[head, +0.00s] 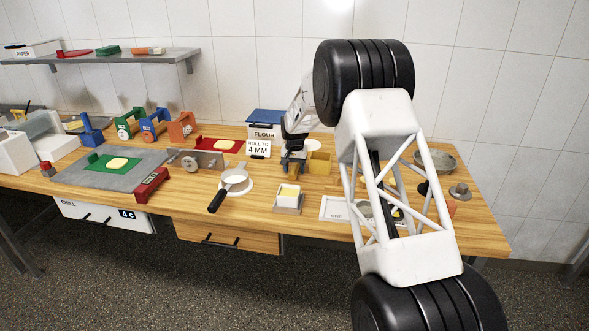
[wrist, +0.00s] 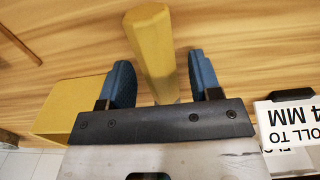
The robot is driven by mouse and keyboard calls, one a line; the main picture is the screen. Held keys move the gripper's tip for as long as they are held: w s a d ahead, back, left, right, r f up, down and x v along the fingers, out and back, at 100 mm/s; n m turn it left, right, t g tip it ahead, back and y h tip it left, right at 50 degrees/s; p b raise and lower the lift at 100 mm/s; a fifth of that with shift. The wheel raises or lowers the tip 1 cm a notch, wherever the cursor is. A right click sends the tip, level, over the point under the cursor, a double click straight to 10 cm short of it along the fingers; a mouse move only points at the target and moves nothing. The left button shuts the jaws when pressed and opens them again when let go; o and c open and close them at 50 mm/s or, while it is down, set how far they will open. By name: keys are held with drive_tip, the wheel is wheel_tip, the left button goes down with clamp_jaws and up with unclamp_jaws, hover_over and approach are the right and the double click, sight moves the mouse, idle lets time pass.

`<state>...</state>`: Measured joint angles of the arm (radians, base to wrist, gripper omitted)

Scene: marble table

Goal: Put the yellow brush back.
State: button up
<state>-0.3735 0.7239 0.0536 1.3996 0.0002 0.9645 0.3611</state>
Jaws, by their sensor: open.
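A yellow handle, which looks like the yellow brush's (wrist: 152,50), stands out between my gripper's two blue fingers in the wrist view. My gripper (wrist: 160,64) is open, with a gap on each side of the handle. In the head view my gripper (head: 292,162) is low over the back middle of the wooden table. The brush's lower end is hidden behind the gripper body. A yellow block-like holder (head: 320,163) stands just right of the gripper; it also shows in the wrist view (wrist: 68,108). I cannot see inside it.
A flour box (head: 264,131) and a "ROLL TO 4 MM" sign (head: 258,149) stand left of the gripper. My arm hides part of the table's right side.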

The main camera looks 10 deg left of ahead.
sight(295, 168)
idle(0.3)
drive_tip(key=shift+a+r, duration=0.15)
drive_tip(key=shift+r, duration=3.65)
drive_tip(key=shift+s+d+r, duration=0.25)
drive_tip(key=shift+d+r, duration=0.1)
drive_tip(key=s+d+r+t, duration=0.1)
drive_tip(key=s+d+r, duration=1)
drive_tip(key=s+d, duration=0.3)
drive_tip(key=s+d+r, duration=1.1)
drive_tip(key=s, duration=0.4)
drive_tip(key=s+d+f, duration=0.1)
drive_tip(key=s+d, duration=0.3)
drive_tip(key=s, duration=0.8)
drive_tip(key=s+d+f+t, duration=0.1)
drive_tip(key=s+d, duration=0.3)
drive_tip(key=s, duration=0.9)
drive_tip(key=s+d+f, duration=0.3)
drive_tip(key=s+d, duration=0.1)
drive_tip(key=s, duration=0.8)
drive_tip(key=shift+s+d+f+t, duration=0.25)
drive_tip(key=shift+d+t, duration=0.05)
drive_tip(key=shift+d, duration=0.1)
